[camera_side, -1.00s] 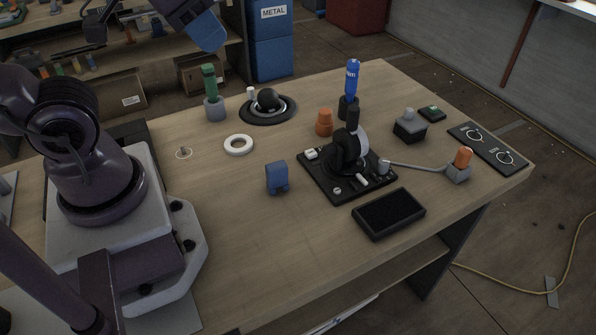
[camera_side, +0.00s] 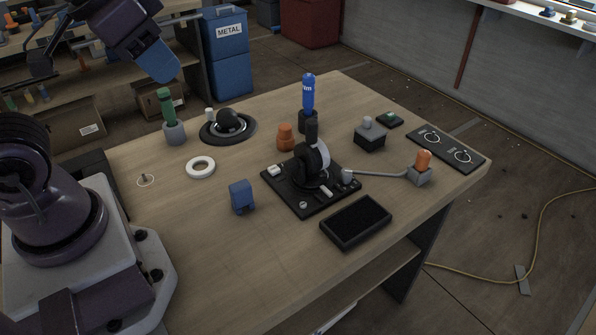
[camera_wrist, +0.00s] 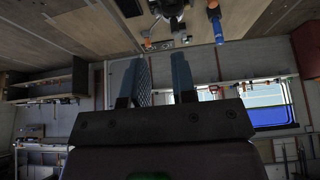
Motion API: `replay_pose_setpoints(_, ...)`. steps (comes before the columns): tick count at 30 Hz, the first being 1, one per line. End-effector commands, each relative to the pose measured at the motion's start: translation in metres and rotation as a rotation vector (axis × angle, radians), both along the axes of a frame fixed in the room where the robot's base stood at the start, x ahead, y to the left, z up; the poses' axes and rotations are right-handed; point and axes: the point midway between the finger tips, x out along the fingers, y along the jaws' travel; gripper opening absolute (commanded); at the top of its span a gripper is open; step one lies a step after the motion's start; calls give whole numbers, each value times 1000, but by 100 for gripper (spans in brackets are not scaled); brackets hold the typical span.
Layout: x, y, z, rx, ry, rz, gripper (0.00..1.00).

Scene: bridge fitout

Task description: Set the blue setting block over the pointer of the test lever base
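The blue setting block (camera_side: 242,196) stands on the wooden table, left of the test lever base, with a notch at its lower edge. The test lever base (camera_side: 284,196) is a black plate carrying a dark round lever housing with a pale curved scale; I cannot clearly make out its pointer. My gripper (camera_side: 166,68) is high at the upper left, well away from the block and the base. In the wrist view my gripper (camera_wrist: 160,78) has its two blue fingers apart with nothing between them. The block cannot be made out in the wrist view.
A white ring (camera_side: 201,167), green-handled tool (camera_side: 167,105), black ball unit (camera_side: 229,122) and orange knob (camera_side: 286,137) stand behind. A blue bottle-like handle (camera_side: 308,94) rises behind the base. A black tray (camera_side: 356,222) lies in front. The table's front left is clear.

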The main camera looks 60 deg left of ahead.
Motion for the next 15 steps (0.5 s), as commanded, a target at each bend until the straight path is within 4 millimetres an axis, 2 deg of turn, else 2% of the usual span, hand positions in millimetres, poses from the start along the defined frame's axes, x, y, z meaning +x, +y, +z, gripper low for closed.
replay_pose_setpoints(1, 2, -1, -6, -2, 30, -8, 37)
replay_pose_setpoints(6, 16, -4, -39, -45, 203, -6, 76)
replay_pose_setpoints(11, 38, -2, -82, -137, 380, 183, 76)
replay_pose_setpoints(15, 56, 4, -123, -192, 492, 473, 76)
